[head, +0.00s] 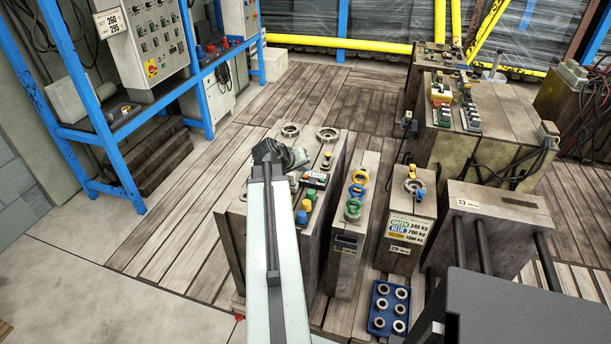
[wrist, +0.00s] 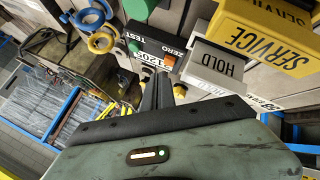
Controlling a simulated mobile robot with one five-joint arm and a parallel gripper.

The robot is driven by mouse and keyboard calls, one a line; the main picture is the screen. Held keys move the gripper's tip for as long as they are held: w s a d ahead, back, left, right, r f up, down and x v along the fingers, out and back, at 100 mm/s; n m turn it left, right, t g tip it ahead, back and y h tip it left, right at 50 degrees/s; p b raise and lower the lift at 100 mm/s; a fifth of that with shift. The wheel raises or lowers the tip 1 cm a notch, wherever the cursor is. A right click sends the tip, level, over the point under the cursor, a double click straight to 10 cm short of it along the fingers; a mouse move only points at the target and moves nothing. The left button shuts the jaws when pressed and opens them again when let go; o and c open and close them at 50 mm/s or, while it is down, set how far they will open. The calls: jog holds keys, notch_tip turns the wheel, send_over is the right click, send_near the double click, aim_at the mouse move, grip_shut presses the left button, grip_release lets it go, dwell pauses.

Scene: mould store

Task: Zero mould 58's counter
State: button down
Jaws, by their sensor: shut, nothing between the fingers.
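A black counter box (wrist: 150,48) shows upside down in the wrist view, with a green button (wrist: 135,46) near TEST and an orange-red button (wrist: 168,60) near ZERO. Its number window is partly hidden by my fingers, so I cannot read it all. In the head view the counter (head: 315,180) sits on top of the left mould (head: 322,222). I cannot read 58 on it. My gripper (wrist: 158,76) is shut and empty, its tips close to the orange-red button; I cannot tell if they touch. In the head view my gripper (head: 296,160) is beside the counter, partly hidden by my arm.
A yellow SERVICE block (wrist: 265,40) and a grey HOLD block (wrist: 218,68) stand close right of the counter in the wrist view. Rings (head: 356,190) lie on the neighbouring mould. A blue tray (head: 380,322) of rings is on the floor. Mould 33 (head: 495,205) stands at right.

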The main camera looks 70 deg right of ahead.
dwell(0.3)
jog(key=shift+f+b, duration=0.45)
jog(key=shift+f+b, duration=0.45)
dwell(0.5)
jog(key=shift+r, duration=0.15)
jog(key=shift+r+p, duration=0.75)
jog(key=shift+p, duration=0.15)
notch_tip(320, 180, up, 5)
jog(key=p, duration=0.5)
dwell(0.4)
